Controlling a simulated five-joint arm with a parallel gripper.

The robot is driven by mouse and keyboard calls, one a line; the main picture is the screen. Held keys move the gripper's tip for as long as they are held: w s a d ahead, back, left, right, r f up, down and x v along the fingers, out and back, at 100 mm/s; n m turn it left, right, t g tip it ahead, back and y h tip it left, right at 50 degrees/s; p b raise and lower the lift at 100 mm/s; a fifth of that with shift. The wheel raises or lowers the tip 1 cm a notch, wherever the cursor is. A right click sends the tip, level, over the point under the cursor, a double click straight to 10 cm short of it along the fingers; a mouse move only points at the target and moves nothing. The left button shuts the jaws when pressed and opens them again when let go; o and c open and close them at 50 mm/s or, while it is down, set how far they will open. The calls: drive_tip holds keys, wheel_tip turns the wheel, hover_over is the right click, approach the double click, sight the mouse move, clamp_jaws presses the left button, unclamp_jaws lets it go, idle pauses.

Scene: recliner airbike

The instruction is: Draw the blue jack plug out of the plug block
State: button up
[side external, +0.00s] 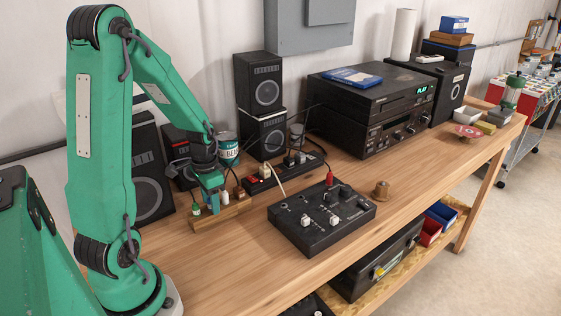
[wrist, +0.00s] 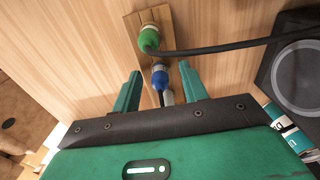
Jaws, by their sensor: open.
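The blue jack plug (wrist: 160,77) stands in the wooden plug block (wrist: 134,22), between my gripper's two fingers in the wrist view. A green plug (wrist: 149,38) with a black cable stands in the same block, just beyond the fingertips. My gripper (wrist: 160,69) is open, one finger on each side of the blue plug, with a visible gap on both sides. In the side view my gripper (side external: 211,200) points down over the plug block (side external: 203,222), next to the green plug (side external: 196,209). There my gripper mostly hides the blue plug.
A black mixer box (side external: 320,222) with knobs and a red plug lies right of the block. A power strip (side external: 285,172), speakers (side external: 260,80) and a can (side external: 228,150) stand behind. The bench front (side external: 210,265) is clear. The black cable (wrist: 225,48) crosses beyond the fingers.

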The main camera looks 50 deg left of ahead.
clamp_jaws()
drive_tip(key=shift+r, duration=0.9)
idle(1.1)
drive_tip(key=shift+r, duration=0.9)
